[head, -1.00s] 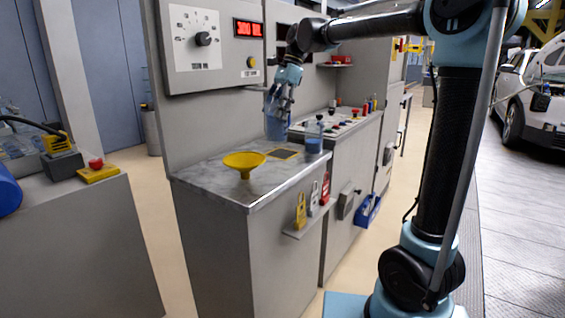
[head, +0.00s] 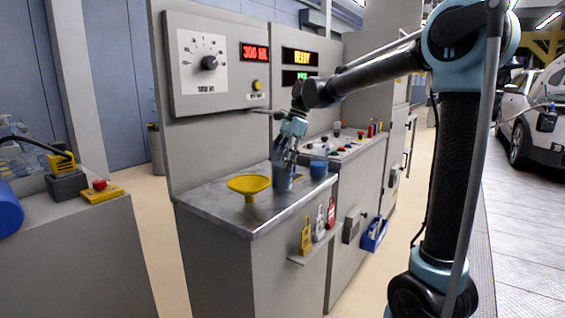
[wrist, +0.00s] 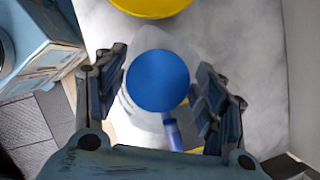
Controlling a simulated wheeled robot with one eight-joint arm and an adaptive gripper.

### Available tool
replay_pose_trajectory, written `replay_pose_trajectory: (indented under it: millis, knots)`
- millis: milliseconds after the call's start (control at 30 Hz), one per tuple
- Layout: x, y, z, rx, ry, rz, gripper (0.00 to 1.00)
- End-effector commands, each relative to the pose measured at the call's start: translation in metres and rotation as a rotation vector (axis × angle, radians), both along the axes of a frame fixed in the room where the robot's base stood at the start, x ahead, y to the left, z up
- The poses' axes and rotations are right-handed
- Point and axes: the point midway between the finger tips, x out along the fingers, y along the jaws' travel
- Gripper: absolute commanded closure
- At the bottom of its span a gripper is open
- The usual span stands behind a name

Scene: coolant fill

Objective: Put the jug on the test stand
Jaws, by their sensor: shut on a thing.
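The jug (head: 282,179) is see-through with blue in it. My gripper (head: 286,158) is shut on it from above and holds it upright over the grey marble-topped bench, right of the yellow funnel (head: 249,185). In the wrist view the jug (wrist: 158,80) shows as a blue disc between my two fingers (wrist: 160,95), with a blue handle part below it. The test stand appears to be this bench (head: 212,196) with its dial panel (head: 208,62). A yellow patch beside the jug is mostly hidden. I cannot tell whether the jug touches the top.
A small blue container (head: 318,168) stands close right of the jug. Displays read 300 ML and READY. A side bench (head: 75,235) with a red button is at left. Bare top lies left of the funnel.

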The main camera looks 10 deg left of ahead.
Motion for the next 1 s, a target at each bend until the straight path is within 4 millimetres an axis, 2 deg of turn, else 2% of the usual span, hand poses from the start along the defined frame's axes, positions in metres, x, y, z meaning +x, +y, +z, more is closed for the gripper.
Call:
replay_pose_trajectory:
  millis: [367, 400, 467, 833, 1000]
  knots:
    - [0.0001, 0.0, -0.0053, 0.0, 0.0, 0.0, 0.82]
    - [0.0004, 0.0001, -0.0055, 0.0, 0.0, 0.0, 0.29]
    - [0.0003, 0.0, -0.0054, 0.0, 0.0, 0.0, 0.16]
    - [0.0005, -0.0003, -0.005, 0.0, 0.0, -0.001, 0.16]
    - [0.003, -0.0034, 0.0044, 0.0, 0.001, -0.002, 0.16]
